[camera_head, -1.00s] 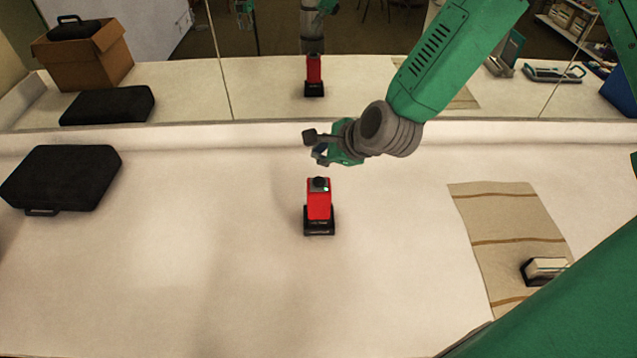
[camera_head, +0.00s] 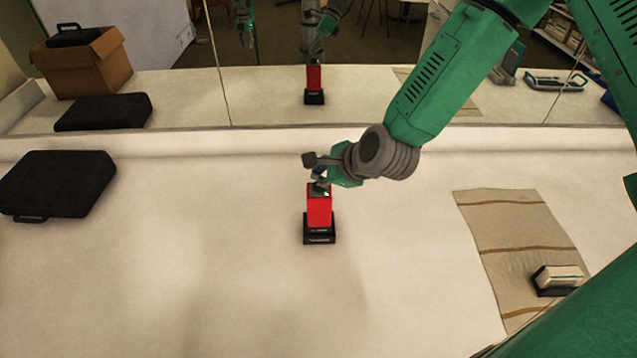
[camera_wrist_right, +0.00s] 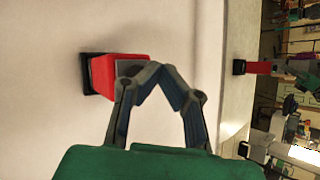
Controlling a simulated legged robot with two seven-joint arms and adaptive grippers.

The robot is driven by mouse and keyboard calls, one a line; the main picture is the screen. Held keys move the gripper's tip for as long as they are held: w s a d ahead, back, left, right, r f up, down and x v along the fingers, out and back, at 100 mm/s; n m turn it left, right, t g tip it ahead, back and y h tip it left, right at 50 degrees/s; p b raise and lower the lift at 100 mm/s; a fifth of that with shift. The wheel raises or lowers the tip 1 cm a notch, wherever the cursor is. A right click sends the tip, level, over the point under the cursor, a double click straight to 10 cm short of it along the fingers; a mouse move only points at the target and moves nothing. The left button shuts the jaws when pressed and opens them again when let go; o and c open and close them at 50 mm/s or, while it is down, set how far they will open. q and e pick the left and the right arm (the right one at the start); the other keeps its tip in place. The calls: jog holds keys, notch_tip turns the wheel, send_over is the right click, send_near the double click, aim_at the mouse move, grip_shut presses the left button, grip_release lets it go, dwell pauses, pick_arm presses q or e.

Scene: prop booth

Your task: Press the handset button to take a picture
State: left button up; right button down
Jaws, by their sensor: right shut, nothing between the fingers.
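The handset is a red upright block (camera_head: 319,211) in a black base on the white table, near the middle of the head view. Its dark top holds the button, with a small green light showing; the gripper partly covers that top. My right gripper (camera_head: 319,180) is shut and empty, with its fingertips at the top of the handset. Whether they touch the button cannot be told. In the right wrist view the closed fingertips (camera_wrist_right: 158,70) overlap the dark top end of the red handset (camera_wrist_right: 108,72). My left gripper is not in view.
A black case (camera_head: 58,185) lies at the left. A beige striped cloth (camera_head: 515,240) lies at the right, with a small black holder of cards (camera_head: 557,279) on it. A mirror along the back reflects the handset, arm and a cardboard box. The table around the handset is clear.

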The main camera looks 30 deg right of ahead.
jog(key=shift+f, duration=0.15)
dwell(0.8)
jog(key=shift+f, duration=0.2)
jog(key=shift+s+f+b, duration=0.1)
jog(key=shift+f+b, duration=0.3)
jog(key=shift+b, duration=0.2)
dwell(0.4)
jog(key=shift+r, duration=0.15)
jog(key=shift+r+p, duration=0.7)
jog(key=shift+r, duration=0.05)
notch_tip(320, 180, up, 5)
jog(key=p, duration=0.4)
dwell(0.5)
